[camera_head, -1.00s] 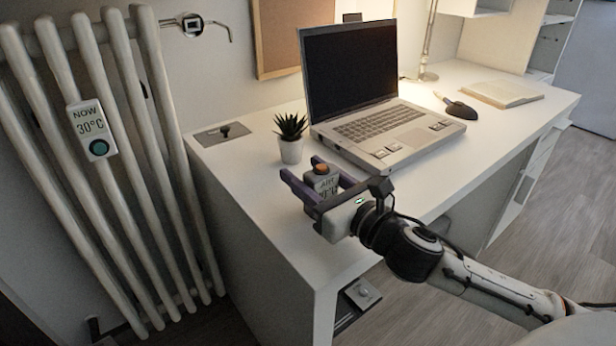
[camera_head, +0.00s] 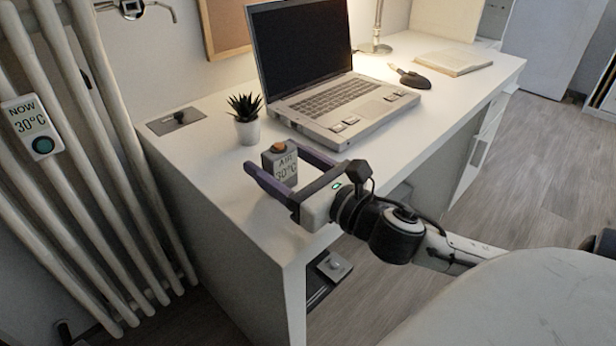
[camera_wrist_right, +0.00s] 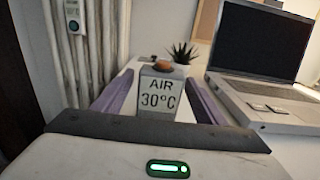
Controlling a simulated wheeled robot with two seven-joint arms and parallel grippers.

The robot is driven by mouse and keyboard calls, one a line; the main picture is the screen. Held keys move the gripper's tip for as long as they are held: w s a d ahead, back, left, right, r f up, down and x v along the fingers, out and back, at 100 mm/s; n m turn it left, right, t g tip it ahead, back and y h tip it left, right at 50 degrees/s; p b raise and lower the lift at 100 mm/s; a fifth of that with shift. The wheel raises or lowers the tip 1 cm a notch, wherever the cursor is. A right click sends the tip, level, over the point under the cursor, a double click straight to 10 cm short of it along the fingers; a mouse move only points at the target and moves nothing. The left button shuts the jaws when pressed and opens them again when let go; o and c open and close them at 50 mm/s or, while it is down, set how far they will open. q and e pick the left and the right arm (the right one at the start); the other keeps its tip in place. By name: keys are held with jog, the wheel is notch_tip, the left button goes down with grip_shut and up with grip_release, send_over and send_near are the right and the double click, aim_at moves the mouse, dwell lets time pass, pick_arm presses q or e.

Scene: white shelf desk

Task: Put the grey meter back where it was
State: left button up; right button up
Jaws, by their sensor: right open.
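The grey meter (camera_head: 280,168) is a small upright box marked AIR 30°C with an orange top. It stands at the desk's near side, in front of the potted plant. My right gripper (camera_head: 275,157) is open, with one purple finger on each side of the meter. In the right wrist view the meter (camera_wrist_right: 158,98) is upright between the spread fingers (camera_wrist_right: 160,97), with a gap visible on both sides. Its lower end is hidden behind the gripper body. My left gripper is not in view.
A potted plant (camera_head: 246,128) and an open laptop (camera_head: 335,100) stand close behind the meter on the white desk (camera_head: 215,180). A white NOW 30°C meter (camera_head: 31,128) is on the radiator (camera_head: 95,170) at left.

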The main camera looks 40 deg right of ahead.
aim_at(286, 165)
jog(key=s, duration=0.2)
jog(key=s+p, duration=0.1)
jog(key=s, duration=0.4)
jog(key=shift+d+r, duration=0.1)
jog(key=shift+d, duration=0.2)
jog(key=shift+s+p, duration=0.3)
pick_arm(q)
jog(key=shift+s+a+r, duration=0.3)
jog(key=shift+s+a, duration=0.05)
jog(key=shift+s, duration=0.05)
pick_arm(e)
jog(key=shift+s, duration=0.4)
